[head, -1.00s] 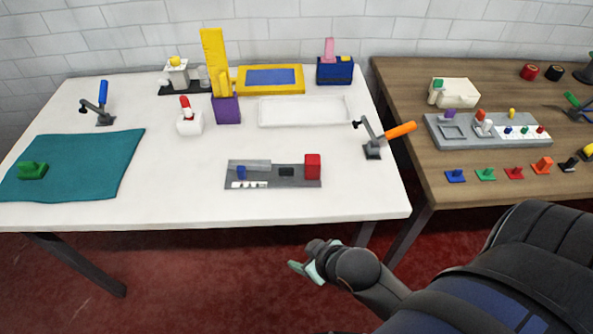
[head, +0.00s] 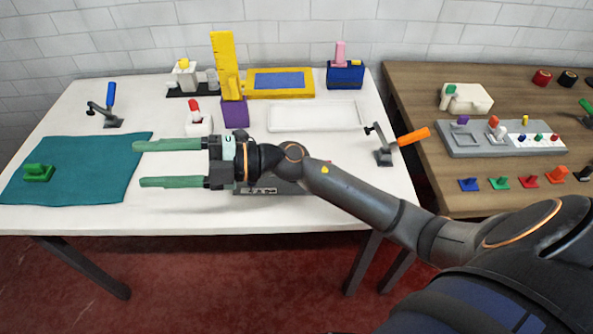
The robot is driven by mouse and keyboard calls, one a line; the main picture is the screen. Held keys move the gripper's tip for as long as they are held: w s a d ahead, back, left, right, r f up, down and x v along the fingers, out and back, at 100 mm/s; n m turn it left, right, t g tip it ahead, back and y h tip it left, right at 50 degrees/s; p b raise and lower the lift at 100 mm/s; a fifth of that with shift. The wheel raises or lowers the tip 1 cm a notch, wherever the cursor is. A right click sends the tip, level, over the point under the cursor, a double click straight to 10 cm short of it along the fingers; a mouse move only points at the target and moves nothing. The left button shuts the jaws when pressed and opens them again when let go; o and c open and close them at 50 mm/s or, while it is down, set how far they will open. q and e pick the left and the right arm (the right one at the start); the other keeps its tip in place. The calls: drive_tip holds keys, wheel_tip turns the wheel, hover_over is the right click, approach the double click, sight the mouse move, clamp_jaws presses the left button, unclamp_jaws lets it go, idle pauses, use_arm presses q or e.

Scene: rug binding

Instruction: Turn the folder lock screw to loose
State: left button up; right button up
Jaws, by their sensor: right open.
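A grey plate (head: 300,188) lies near the front middle of the white table. Its label strip with small marks (head: 260,191) shows below my right forearm. Its top is mostly covered by my right wrist and forearm, so no folder lock screw can be made out. My left gripper is not in view.
The teal cloth (head: 100,180) with a green block (head: 38,173) lies at left. Clamps with a blue handle (head: 111,96) and an orange handle (head: 412,136) stand left and right. A white tray (head: 315,117) and a yellow frame (head: 280,82) lie behind. A brown table (head: 430,180) stands at right.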

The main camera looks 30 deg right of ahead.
drive_tip(key=w+d+f+n+g+h, duration=0.1)
drive_tip(key=d+f+n+g+h, duration=0.5)
drive_tip(key=d+f+h, duration=0.45)
drive_tip(key=w+d+m+g+h, duration=0.15)
drive_tip(key=d+m+h, duration=0.5)
drive_tip(key=d, duration=1.05)
drive_tip(key=shift+n+h, duration=0.7)
drive_tip(key=shift+n, duration=0.25)
wheel_tip(320, 180, down, 12)
drive_tip(key=shift+a+r+p, duration=0.1)
drive_tip(key=shift+r+p, duration=0.05)
drive_tip(key=shift+p, duration=0.25)
clamp_jaws()
